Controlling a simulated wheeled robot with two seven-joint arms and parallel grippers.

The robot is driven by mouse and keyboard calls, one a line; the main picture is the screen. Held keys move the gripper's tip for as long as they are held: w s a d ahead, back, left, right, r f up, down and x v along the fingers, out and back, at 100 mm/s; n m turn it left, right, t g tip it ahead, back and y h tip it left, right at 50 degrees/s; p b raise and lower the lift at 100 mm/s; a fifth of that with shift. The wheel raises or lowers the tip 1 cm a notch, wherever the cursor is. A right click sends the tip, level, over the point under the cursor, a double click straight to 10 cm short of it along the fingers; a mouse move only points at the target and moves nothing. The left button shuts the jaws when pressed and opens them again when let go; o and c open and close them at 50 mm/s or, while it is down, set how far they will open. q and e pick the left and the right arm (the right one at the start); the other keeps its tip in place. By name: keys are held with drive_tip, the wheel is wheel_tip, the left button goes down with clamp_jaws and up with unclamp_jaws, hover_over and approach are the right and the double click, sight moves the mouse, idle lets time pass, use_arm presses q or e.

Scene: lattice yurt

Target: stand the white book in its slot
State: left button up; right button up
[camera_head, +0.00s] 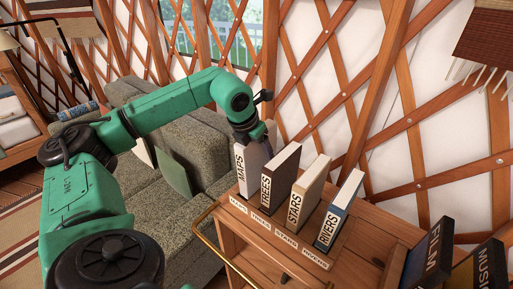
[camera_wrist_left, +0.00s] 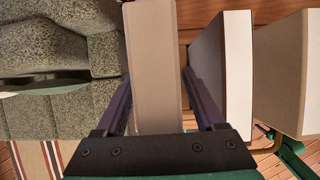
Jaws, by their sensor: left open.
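The white book (camera_head: 241,172), marked MAPS on its spine, stands upright at the left end of a row of books on the wooden cart, behind the front label that reads MAPS. My left gripper (camera_head: 257,137) is at the top of this book, reaching down from above. In the left wrist view the book (camera_wrist_left: 153,60) lies between the two spread fingers of the gripper (camera_wrist_left: 160,90), with a gap at least on the right side. The fingertips are partly hidden in the head view. My right gripper is not in view.
FILM (camera_head: 428,255) and MUSIC (camera_head: 482,268) books are at the lower right. A green-grey sofa (camera_head: 190,130) is left of the cart.

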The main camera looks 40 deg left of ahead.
use_arm(q)
drive_tip(key=shift+s+f, duration=0.35)
drive_tip(key=shift+f, duration=0.3)
drive_tip(key=v, duration=0.3)
drive_tip(key=b+v, duration=0.1)
drive_tip(key=v, duration=0.2)
drive_tip(key=w+v, duration=0.1)
drive_tip(key=v, duration=0.2)
drive_tip(key=shift+a+r, duration=0.35)
drive_tip(key=shift+r, duration=0.25)
drive_tip(key=shift+s+d+r, duration=0.1)
drive_tip(key=shift+s+r, duration=0.2)
drive_tip(key=shift+w+a+f, duration=0.1)
drive_tip(key=shift+w+a, duration=0.15)
drive_tip(key=shift+w, duration=0.05)
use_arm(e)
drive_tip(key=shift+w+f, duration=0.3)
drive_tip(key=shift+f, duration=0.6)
use_arm(q)
drive_tip(key=shift+s+d, duration=0.1)
drive_tip(key=shift+s, duration=0.05)
drive_tip(key=shift+r, duration=0.2)
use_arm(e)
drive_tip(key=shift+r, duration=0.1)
